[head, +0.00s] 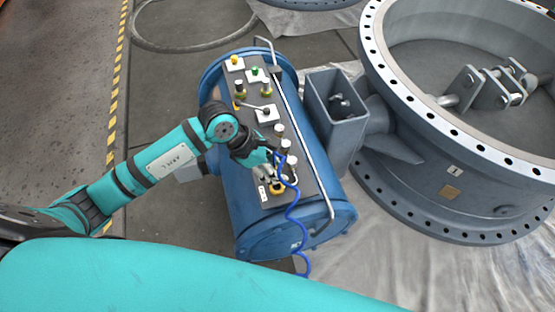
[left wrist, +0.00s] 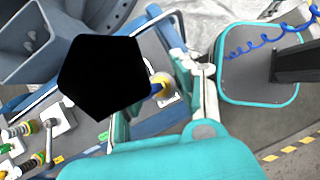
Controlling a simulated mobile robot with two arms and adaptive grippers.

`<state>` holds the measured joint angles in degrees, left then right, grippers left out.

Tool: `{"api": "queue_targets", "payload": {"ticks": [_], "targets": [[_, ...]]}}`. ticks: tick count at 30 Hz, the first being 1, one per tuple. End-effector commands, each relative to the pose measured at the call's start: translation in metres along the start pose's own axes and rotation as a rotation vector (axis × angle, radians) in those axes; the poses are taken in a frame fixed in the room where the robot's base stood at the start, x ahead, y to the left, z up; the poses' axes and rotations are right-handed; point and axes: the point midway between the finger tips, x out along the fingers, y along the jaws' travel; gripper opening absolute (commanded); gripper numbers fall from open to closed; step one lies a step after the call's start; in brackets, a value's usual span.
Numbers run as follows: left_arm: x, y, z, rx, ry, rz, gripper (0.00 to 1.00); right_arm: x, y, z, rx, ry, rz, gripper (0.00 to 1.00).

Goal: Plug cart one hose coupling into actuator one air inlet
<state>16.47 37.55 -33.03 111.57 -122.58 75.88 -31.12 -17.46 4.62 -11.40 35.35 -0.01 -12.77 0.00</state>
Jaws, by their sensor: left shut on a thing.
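My left gripper (head: 268,166) is shut low over the front part of the control panel (head: 270,140) on the blue cylinder (head: 240,205). A blue coiled hose (head: 294,208) runs from the gripper down past the cylinder's front end; part of it shows in the left wrist view (left wrist: 262,44). The hose coupling is in the gripper, mostly hidden by the fingers. A yellow-collared fitting (head: 277,188) stands just in front of the gripper; a yellow fitting also shows beside a finger in the left wrist view (left wrist: 160,84). I cannot tell whether coupling and fitting touch. My right gripper is not in view.
Other knobs, a lever (head: 254,107) and fittings stand on the panel. A silver rail (head: 304,150) runs along its right side. Floor at left is clear.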

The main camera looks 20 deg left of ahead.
Motion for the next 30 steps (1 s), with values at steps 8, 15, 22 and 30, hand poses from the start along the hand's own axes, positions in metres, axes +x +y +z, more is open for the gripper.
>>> {"api": "queue_targets", "payload": {"ticks": [8, 15, 22, 30], "targets": [[-0.003, 0.021, 0.009, -0.319, -0.010, 0.185, 0.01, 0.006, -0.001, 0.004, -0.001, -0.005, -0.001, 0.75], [0.001, 0.023, 0.006, -0.365, -0.009, 0.208, 0.01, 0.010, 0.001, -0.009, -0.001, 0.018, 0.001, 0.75], [0.015, 0.023, -0.002, -0.364, -0.008, 0.207, 0.01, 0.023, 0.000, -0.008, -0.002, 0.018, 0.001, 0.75], [0.039, 0.023, -0.017, -0.363, -0.007, 0.206, 0.01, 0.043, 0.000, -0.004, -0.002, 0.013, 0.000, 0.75]]}}
